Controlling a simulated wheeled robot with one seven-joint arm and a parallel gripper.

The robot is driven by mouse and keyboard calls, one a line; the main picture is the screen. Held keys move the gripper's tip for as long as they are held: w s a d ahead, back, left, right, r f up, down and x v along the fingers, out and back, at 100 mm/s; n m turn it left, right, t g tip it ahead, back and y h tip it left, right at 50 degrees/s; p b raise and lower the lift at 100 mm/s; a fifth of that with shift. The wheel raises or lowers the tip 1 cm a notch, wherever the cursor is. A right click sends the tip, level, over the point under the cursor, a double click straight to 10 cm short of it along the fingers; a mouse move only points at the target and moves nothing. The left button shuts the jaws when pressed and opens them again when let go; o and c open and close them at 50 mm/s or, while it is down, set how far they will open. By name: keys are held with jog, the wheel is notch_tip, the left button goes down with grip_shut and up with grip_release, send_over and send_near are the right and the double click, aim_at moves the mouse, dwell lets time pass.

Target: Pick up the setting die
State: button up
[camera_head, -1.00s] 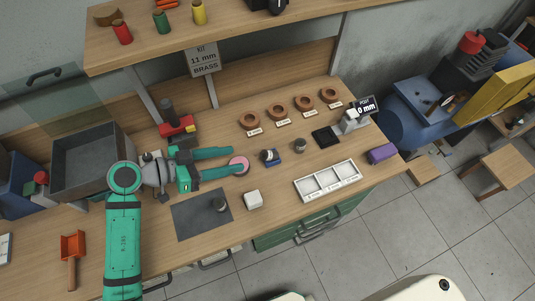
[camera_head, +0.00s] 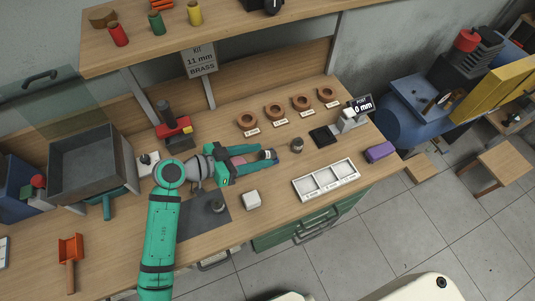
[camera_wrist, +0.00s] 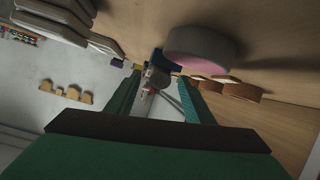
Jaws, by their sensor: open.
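A second small dark cylinder (camera_head: 297,145) stands farther right; which one is the die is not certain.
A pink-topped round pad (camera_wrist: 205,48) lies close beside the fingers. A white block (camera_head: 251,201) and a grey mat (camera_head: 190,229) lie in front. Several copper rings (camera_head: 275,111) stand behind. A white divided tray (camera_head: 325,181) is to the right.

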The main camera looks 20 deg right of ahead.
grip_shut()
jog(key=shift+r, duration=0.1)
jog(key=shift+r, duration=0.55)
jog(key=s+a+r, duration=0.6)
jog(key=s+r, duration=0.5)
jog(key=s, duration=0.1)
jog(key=shift+s+r, duration=0.15)
jog(key=shift+r, duration=0.15)
